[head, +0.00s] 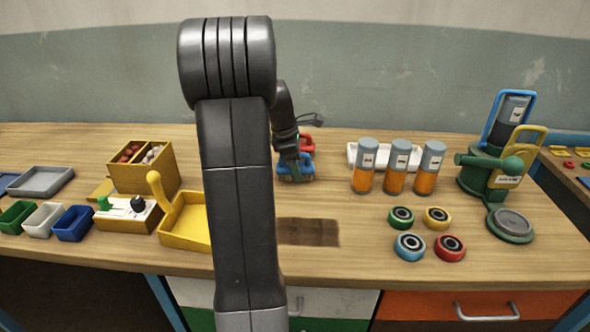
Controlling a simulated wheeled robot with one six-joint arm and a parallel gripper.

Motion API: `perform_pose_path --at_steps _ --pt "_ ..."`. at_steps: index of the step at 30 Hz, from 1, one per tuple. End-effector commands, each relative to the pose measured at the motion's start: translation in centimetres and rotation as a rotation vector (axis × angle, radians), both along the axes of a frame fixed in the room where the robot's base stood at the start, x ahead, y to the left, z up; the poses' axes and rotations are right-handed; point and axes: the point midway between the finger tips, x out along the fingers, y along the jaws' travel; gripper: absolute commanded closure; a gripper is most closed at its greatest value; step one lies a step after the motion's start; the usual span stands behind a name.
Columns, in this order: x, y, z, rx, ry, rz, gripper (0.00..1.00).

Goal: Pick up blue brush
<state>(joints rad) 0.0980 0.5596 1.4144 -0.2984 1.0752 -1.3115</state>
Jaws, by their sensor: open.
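A blue object (306,170), seemingly the blue brush, lies on the workbench (340,205) just past the middle of my arm. A red object (307,145) of similar look sits right behind it. My gripper (295,172) points down over the blue object, its fingers at or just above its top. It is open. My arm and gripper hide much of the blue object, and I cannot tell whether the fingers touch it or straddle it.
Orange-and-grey canisters (396,170) stand to the right before a white tray (357,155). Coloured rings (408,246) lie nearer. A green press (487,175) is far right. A yellow tray (186,222), a divided box (142,180) and small bins (72,224) are left. A dark patch (310,232) lies in front.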

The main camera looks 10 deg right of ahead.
Motion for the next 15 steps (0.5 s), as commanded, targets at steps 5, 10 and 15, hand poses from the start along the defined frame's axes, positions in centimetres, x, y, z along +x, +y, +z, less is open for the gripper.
perform_pose_path --at_steps 5,10,15 --pt "0.00 0.01 0.05 0.000 0.000 0.000 0.45" --pt "0.00 0.03 0.06 0.000 0.000 0.000 0.78" --pt "0.00 0.02 0.09 0.000 -0.001 0.000 0.81"
